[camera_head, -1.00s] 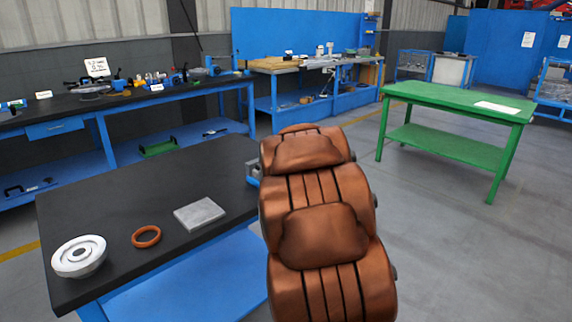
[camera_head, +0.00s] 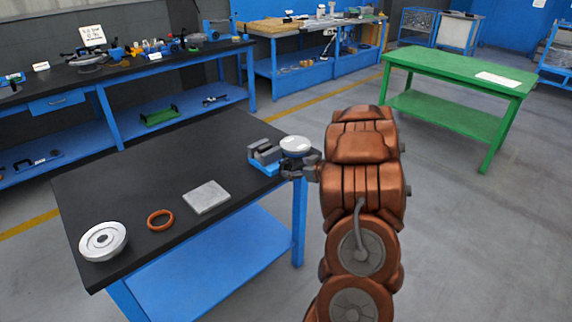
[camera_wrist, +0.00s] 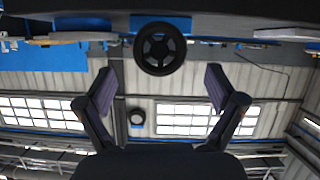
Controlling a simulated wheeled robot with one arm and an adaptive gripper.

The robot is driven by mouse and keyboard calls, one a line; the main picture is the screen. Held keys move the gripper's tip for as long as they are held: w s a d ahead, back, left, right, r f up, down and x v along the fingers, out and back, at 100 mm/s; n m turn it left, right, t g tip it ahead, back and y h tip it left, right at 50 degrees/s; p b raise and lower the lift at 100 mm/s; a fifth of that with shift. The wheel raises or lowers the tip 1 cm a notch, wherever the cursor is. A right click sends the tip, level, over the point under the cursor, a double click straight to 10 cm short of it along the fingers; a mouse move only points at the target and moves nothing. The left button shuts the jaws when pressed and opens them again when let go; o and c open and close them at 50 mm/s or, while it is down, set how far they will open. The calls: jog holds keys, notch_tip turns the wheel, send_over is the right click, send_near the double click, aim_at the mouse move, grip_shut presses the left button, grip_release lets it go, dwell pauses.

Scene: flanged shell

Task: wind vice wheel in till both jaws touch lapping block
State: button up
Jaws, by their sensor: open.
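A small vice (camera_head: 264,156) with grey jaws and a blue base stands at the right edge of the black-topped table. My gripper (camera_head: 302,170) is at the vice's right end, partly hidden by my arm. In the wrist view my gripper (camera_wrist: 160,80) is open, with its fingers spread and nothing between the pads. A dark spoked handwheel (camera_wrist: 160,48) shows ahead, centred beyond the fingertips. In the head view I cannot make the wheel out. A flat grey square block (camera_head: 206,197) lies on the table, apart from the vice. I cannot tell what is between the jaws.
A pale round disc (camera_head: 295,145) shows at the vice's right. An orange ring (camera_head: 160,220) and a white flanged shell (camera_head: 103,241) lie at the table's front left. The black tabletop (camera_head: 150,170) is otherwise clear. A green table (camera_head: 455,75) stands apart at the right.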

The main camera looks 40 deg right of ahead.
aim_at(287, 166)
jog(key=shift+x, duration=2.75)
jog(key=c, duration=1.1)
jog(key=shift+f+n+b, duration=0.25)
jog(key=shift+n+b, duration=0.05)
jog(key=shift+b, duration=0.2)
jog(key=shift+c, duration=0.2)
jog(key=shift+r+h+b, duration=0.15)
jog(key=shift+h+b, duration=0.15)
jog(key=shift+b, duration=0.2)
